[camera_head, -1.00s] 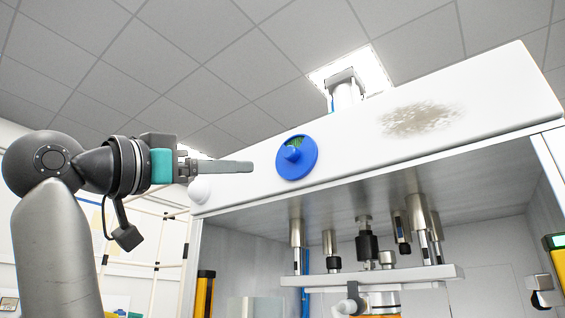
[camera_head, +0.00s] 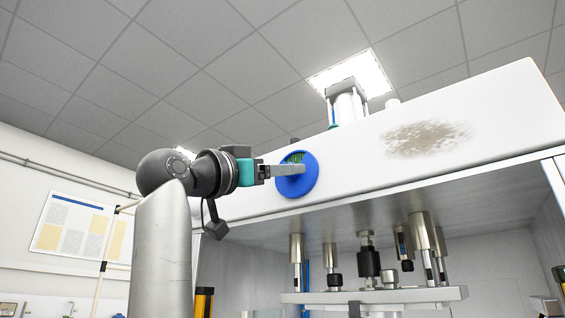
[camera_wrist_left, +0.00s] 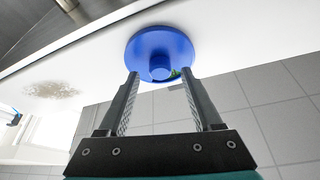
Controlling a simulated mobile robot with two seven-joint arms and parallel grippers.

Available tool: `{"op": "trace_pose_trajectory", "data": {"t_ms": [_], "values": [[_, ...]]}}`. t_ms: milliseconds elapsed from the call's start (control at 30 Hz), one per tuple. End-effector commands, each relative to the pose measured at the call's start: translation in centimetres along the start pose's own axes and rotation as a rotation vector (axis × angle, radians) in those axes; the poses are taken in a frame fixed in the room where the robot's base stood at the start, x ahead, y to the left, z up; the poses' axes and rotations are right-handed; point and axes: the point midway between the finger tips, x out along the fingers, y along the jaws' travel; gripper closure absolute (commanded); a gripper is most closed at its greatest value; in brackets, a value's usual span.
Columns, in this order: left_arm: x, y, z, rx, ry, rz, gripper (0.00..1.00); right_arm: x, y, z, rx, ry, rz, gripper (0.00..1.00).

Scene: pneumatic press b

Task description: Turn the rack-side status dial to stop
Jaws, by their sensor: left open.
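The status dial (camera_head: 299,184) is a blue disc with a raised central knob and a green marked patch near its top, on the white front beam of the press. In the left wrist view the dial (camera_wrist_left: 148,45) is ahead of the fingers, with its knob (camera_wrist_left: 160,68) between and just beyond the two fingertips. My left gripper (camera_head: 301,170) reaches in from the left, its fingers overlapping the dial in the head view. In the left wrist view the left gripper (camera_wrist_left: 161,80) is open, with a gap around the knob. I cannot tell whether a finger touches it. My right gripper is not in view.
The white press beam (camera_head: 480,125) carries a brown worn patch (camera_head: 425,138). Below it, several metal cylinders (camera_head: 368,260) hang above a light plate (camera_head: 375,297). A poster (camera_head: 80,228) hangs on the left wall. The space left of the beam is open.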

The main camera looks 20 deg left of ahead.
Motion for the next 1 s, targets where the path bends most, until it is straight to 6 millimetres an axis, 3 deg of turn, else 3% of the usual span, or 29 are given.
{"op": "trace_pose_trajectory", "data": {"t_ms": [133,467,1000], "values": [[0.96,-0.01,-0.05,0.001,0.000,-0.001,0.34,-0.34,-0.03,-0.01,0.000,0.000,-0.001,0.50],[1.12,0.00,0.02,0.001,0.000,-0.001,0.35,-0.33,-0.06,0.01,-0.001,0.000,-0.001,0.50],[1.10,0.00,0.01,0.000,0.000,0.000,0.96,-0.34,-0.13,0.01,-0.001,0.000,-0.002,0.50]]}}
